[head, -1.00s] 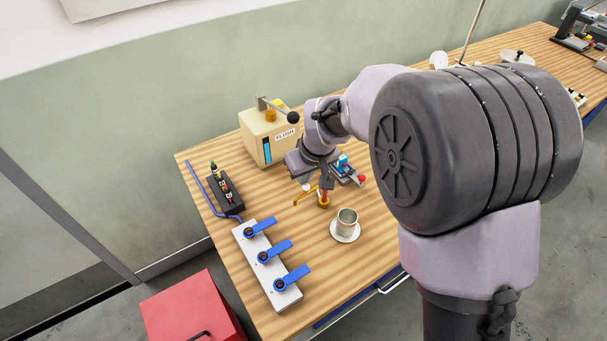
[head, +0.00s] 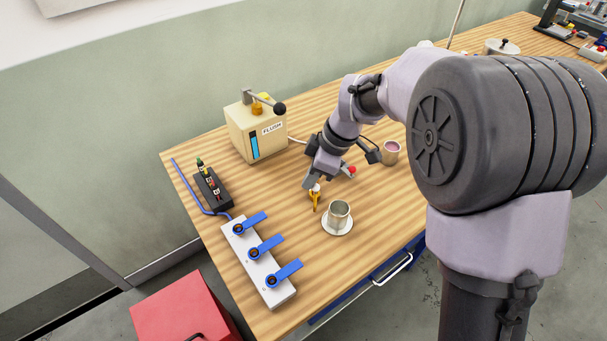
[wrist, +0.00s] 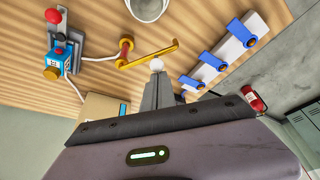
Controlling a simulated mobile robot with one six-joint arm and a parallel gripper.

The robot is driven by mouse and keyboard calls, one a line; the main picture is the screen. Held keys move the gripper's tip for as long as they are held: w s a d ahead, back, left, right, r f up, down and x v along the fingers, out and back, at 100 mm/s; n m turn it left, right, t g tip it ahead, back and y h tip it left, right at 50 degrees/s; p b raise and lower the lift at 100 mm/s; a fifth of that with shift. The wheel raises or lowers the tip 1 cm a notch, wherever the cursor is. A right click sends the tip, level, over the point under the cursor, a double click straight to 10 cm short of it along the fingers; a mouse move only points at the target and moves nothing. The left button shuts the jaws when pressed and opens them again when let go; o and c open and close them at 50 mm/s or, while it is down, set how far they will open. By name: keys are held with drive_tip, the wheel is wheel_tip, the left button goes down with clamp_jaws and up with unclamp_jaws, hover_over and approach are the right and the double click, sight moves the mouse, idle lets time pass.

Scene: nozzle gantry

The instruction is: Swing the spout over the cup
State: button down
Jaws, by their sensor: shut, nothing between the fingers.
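The spout (head: 315,203) is a thin golden arm on the wooden table, and it stands left of the metal cup (head: 339,212), apart from it. In the wrist view the spout's arm (wrist: 152,55) runs right from a red-banded brass pivot (wrist: 125,51). My gripper (head: 312,184) is shut and empty, low beside the spout. A pale ball (wrist: 156,64) shows at its fingertips; I cannot tell whether they touch it.
A blue box with a red knob (wrist: 54,35) stands near the gripper. The beige FLUSH tank (head: 262,130) is behind. Blue-handled valves (head: 267,247) lie left. A pink-filled container (head: 391,152) stands right of my gripper.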

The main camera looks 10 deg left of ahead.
drive_tip(key=n, duration=0.1)
drive_tip(key=d+n+g+p, duration=0.1)
drive_tip(key=d+n+p, duration=0.1)
drive_tip(key=n, duration=0.1)
drive_tip(key=shift+w+d+r, duration=0.15)
drive_tip(key=shift+w, duration=0.1)
drive_tip(key=shift+w+d+n+g+p, duration=0.3)
drive_tip(key=shift+w+d+p, duration=0.05)
drive_tip(key=shift+d+p, duration=0.4)
drive_tip(key=s+a, duration=0.2)
drive_tip(key=a, duration=0.1)
drive_tip(key=shift+r, duration=0.2)
drive_tip(key=p+v, duration=0.3)
drive_tip(key=v, duration=0.7)
drive_tip(key=shift+w+a, duration=0.2)
drive_tip(key=shift+a, duration=0.15)
drive_tip(key=shift+r, duration=0.1)
